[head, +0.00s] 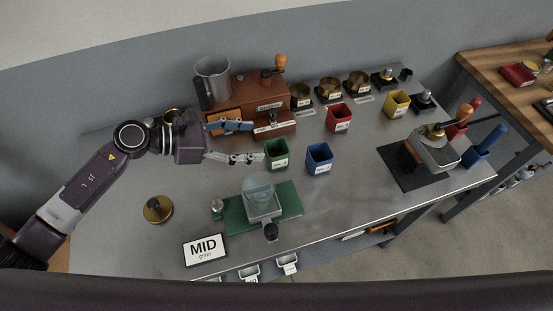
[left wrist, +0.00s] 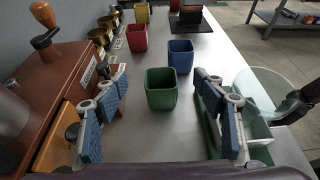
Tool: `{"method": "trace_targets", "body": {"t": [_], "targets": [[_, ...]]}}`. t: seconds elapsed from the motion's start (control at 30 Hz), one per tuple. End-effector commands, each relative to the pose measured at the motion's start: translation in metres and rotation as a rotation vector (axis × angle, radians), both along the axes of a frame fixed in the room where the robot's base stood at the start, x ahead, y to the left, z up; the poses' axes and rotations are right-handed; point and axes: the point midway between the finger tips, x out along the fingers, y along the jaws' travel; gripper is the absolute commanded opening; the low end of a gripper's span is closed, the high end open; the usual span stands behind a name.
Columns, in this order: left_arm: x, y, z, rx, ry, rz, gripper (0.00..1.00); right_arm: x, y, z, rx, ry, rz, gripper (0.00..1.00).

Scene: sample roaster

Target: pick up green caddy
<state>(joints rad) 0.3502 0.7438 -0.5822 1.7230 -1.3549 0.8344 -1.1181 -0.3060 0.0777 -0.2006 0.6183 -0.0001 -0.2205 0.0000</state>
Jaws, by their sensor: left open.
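The green caddy (head: 276,154) is a small square open-topped cup with a white label, upright on the metal table in front of the wooden grinder box. In the left wrist view the green caddy (left wrist: 161,89) stands ahead, between the two spread fingers and apart from both. My left gripper (head: 250,142) is open and empty, just left of the caddy in the head view, with its fingers pointing toward it. It also shows in the left wrist view (left wrist: 160,112). My right gripper is not in view.
A blue caddy (head: 319,158) stands close right of the green one; a red caddy (head: 339,118) is behind. The grinder box (head: 262,108) is close behind my fingers. A green base with a glass vessel (head: 259,189) stands in front. Table between blue caddy and black mat (head: 398,168) is clear.

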Motion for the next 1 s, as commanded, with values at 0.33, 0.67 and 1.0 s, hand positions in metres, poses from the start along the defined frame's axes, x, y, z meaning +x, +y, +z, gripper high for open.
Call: {"method": "trace_targets", "body": {"t": [0.33, 0.67, 1.0], "targets": [[0.000, 0.000, -0.058, 0.000, 0.000, 0.001, 0.64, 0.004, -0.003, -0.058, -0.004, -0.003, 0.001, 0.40], [0.006, -0.018, -0.070, -0.003, 0.000, 0.000, 0.64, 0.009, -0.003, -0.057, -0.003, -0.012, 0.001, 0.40], [0.015, -0.057, -0.087, -0.002, 0.001, 0.001, 0.64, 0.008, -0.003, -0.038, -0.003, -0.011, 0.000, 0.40]]}}
